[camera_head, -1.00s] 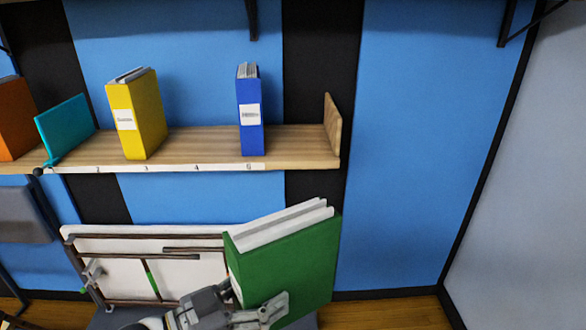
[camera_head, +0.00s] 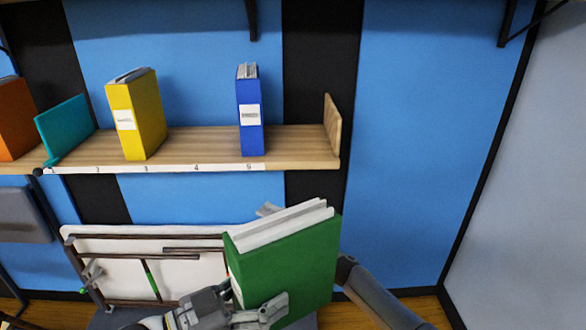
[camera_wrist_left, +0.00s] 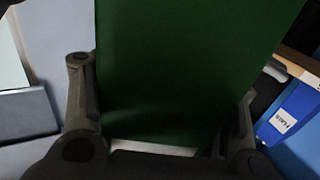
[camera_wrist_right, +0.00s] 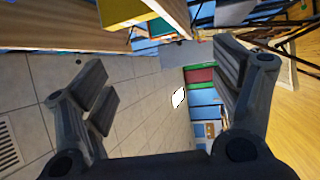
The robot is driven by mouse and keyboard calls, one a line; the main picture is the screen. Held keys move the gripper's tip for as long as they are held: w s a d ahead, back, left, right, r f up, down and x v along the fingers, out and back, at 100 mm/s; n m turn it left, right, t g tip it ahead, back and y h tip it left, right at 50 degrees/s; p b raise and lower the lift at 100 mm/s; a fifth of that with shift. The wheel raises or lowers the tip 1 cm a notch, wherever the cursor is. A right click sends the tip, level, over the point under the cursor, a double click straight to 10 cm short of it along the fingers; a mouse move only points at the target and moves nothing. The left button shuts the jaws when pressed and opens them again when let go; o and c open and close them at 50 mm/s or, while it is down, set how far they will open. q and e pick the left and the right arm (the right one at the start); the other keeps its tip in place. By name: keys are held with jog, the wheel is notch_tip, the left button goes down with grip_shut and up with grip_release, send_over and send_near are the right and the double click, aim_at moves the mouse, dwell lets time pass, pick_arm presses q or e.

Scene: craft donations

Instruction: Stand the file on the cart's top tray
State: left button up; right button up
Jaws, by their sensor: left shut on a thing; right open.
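The green file (camera_head: 292,262) is upright but tilted in the head view, its white page edges facing up. My left gripper (camera_head: 262,309) is shut on its lower part; the left wrist view shows the file (camera_wrist_left: 190,50) filling the space between the fingers. My right arm comes in behind the file from the right. Only a tip of my right gripper (camera_head: 268,209) shows above the file's top left; the rest is hidden. In the right wrist view my right gripper (camera_wrist_right: 165,68) is open and empty. I cannot make out the cart's top tray.
Wooden floor shows at the lower right.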

pick_arm(q)
jog(key=shift+r, duration=0.15)
pick_arm(e)
jog(key=s+a+r+n+g, duration=0.3)
jog(key=s+r+n+g, duration=0.15)
jog(key=r+n, duration=0.25)
jog(key=s+a+r+n+g+h, duration=0.1)
jog(key=s+a+r+n+g, duration=0.15)
jog(key=r+n+g, duration=0.4)
jog(key=s+a+r+n+g, duration=0.2)
jog(key=s+r+n+g, duration=0.25)
jog(key=r+n, duration=0.3)
jog(key=n+t+h, duration=0.4)
jog(key=n+h, duration=0.6)
jog(key=h, duration=0.5)
send_near(285, 223)
jog(key=shift+s+f, duration=0.15)
jog(key=shift+f, duration=0.3)
jog(key=f, duration=0.4)
jog(key=a+f, duration=0.1)
jog(key=f, duration=0.6)
jog(key=shift+s+a+f, duration=0.25)
jog(key=shift+s+f, duration=0.1)
jog(key=shift+f, duration=0.05)
